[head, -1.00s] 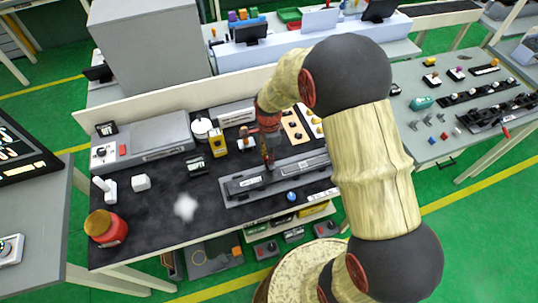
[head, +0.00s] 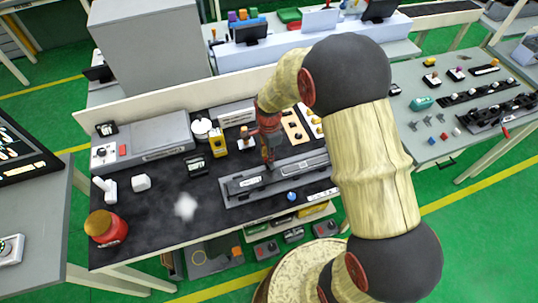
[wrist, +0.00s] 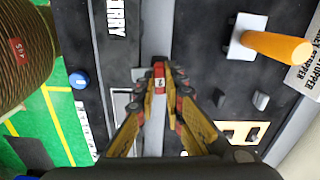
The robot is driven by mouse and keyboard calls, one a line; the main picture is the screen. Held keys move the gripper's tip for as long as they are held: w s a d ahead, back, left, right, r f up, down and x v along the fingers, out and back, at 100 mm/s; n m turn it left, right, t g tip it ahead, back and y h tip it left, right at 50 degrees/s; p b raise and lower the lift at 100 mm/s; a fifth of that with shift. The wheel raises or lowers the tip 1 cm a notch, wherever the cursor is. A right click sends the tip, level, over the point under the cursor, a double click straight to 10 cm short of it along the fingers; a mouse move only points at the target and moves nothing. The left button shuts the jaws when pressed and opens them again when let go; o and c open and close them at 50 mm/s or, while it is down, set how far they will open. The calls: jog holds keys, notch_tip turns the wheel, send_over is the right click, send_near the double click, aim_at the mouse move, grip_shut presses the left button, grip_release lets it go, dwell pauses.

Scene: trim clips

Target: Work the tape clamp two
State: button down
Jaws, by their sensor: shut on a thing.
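My gripper (wrist: 161,82) is shut on a small red piece with a white numbered label (wrist: 160,83), which I take as tape clamp two; the digit is too small to read surely. In the head view my gripper (head: 269,163) reaches down to the back side of the long grey fixture (head: 233,201) on the black bench. In the wrist view the piece sits over a pale grey strip (wrist: 156,40) running along the fixture. The fingers hide the lower part of the piece and how it is mounted.
An orange handle on a white base (wrist: 275,46) stands to the right in the wrist view. Small grey blocks (wrist: 261,100) lie near it. A blue knob (head: 292,196) is at the fixture's front.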

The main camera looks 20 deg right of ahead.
jog(key=n, duration=0.6)
jog(key=shift+n+p, duration=0.35)
jog(key=shift+n, duration=0.05)
jog(key=n, duration=0.5)
jog(key=shift+n, duration=0.3)
jog(key=c, duration=1.9)
grip_release()
notch_tip(320, 180, up, 12)
jog(key=shift+n, duration=0.3)
